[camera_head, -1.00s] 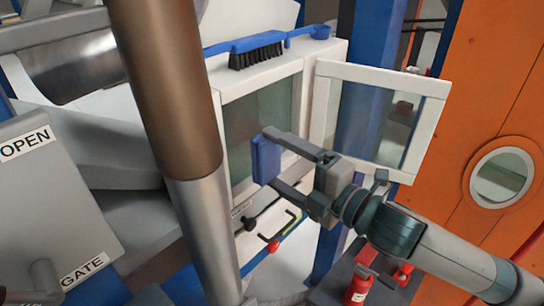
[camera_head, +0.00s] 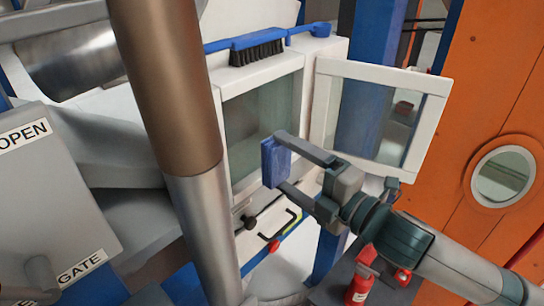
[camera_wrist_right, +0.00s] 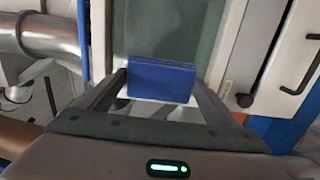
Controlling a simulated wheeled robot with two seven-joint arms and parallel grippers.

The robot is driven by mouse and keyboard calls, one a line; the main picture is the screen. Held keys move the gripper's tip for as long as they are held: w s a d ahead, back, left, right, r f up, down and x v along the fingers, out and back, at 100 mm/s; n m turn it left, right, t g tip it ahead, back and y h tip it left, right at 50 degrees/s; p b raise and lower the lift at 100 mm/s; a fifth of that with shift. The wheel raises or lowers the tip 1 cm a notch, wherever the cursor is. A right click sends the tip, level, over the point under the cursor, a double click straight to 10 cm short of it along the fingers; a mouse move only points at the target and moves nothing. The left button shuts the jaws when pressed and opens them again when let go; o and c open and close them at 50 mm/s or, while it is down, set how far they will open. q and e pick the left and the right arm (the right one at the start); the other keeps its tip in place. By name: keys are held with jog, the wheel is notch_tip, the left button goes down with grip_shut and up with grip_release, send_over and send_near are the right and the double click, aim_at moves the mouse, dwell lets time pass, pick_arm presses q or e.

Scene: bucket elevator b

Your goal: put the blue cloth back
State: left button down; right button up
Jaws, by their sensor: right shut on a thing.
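The blue cloth (camera_head: 275,163) is a small folded block. My right gripper (camera_head: 281,166) is shut on it and holds it in the air in front of the white-framed cabinet's glass pane (camera_head: 262,120). In the right wrist view the blue cloth (camera_wrist_right: 162,80) sits between the two fingertips, with the greenish pane behind it. The cloth looks apart from the pane, but the exact gap cannot be told. My left gripper is not in view.
A blue brush (camera_head: 258,48) lies on top of the cabinet. An open glazed door (camera_head: 376,113) stands right of the pane. A thick pipe (camera_head: 180,130) stands at left. Black handles (camera_head: 282,230) and a red bottle (camera_head: 360,280) are below.

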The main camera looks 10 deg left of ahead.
pick_arm(q)
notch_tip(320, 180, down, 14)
jog(key=b, duration=1.3)
pick_arm(e)
jog(key=d+f+m+t+h, duration=0.7)
jog(key=d+f+m+h, duration=0.3)
jog(key=d+f, duration=1.5)
jog(key=f+h, duration=0.1)
jog(key=h, duration=0.3)
jog(key=shift+w+m, duration=0.3)
jog(key=shift+w, duration=0.1)
jog(key=shift+f, duration=0.1)
